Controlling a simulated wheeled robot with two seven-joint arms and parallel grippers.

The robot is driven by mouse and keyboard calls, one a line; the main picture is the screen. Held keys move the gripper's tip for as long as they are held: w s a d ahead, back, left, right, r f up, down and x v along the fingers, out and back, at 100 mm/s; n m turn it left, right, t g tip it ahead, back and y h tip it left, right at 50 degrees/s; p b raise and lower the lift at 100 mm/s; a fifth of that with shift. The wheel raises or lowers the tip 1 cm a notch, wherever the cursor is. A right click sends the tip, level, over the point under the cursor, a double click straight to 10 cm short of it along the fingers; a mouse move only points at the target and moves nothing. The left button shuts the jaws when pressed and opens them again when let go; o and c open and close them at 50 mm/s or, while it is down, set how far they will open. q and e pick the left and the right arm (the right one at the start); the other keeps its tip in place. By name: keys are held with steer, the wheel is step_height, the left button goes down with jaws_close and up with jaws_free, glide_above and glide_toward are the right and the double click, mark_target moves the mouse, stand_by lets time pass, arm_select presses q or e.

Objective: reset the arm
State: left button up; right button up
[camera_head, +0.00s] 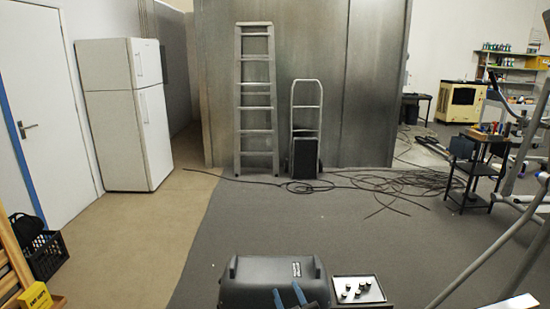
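My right gripper (288,296) shows at the bottom edge of the view, in front of a dark grey rounded housing (262,271). Its two blue-grey fingertips stand apart with a gap between them, and I see nothing held there. The rest of this gripper and its arm are cut off by the frame. I cannot tell whether the fingers touch the housing. My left gripper is not in view.
Metal bars (497,243) stand at the right. Cables (385,184) lie on the carpet beyond. A black crate (45,257) is at left. The middle floor is clear.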

steer(key=s+d+f+m+g+h, duration=0.2)
steer(key=d+f, duration=0.1)
steer(key=f, duration=0.2)
steer(key=s+d+f+m+g+h, duration=0.1)
steer(key=s+d+f+g+h, duration=0.15)
steer(key=f, duration=0.35)
steer(key=s+d+f+g, duration=0.2)
steer(key=s+f+g, duration=0.2)
steer(key=s, duration=0.5)
steer(key=s+d+f+m+g, duration=0.1)
steer(key=s+f+g, duration=0.3)
steer(key=s, duration=0.5)
steer(key=s+d+f+g, duration=0.3)
steer(key=s+f+g, duration=0.1)
steer(key=s+f, duration=0.3)
steer(key=shift+s+d+f+m, duration=0.15)
steer(key=shift+s+f+m, duration=0.25)
steer(key=shift+s, duration=0.7)
steer(key=shift+y, duration=0.25)
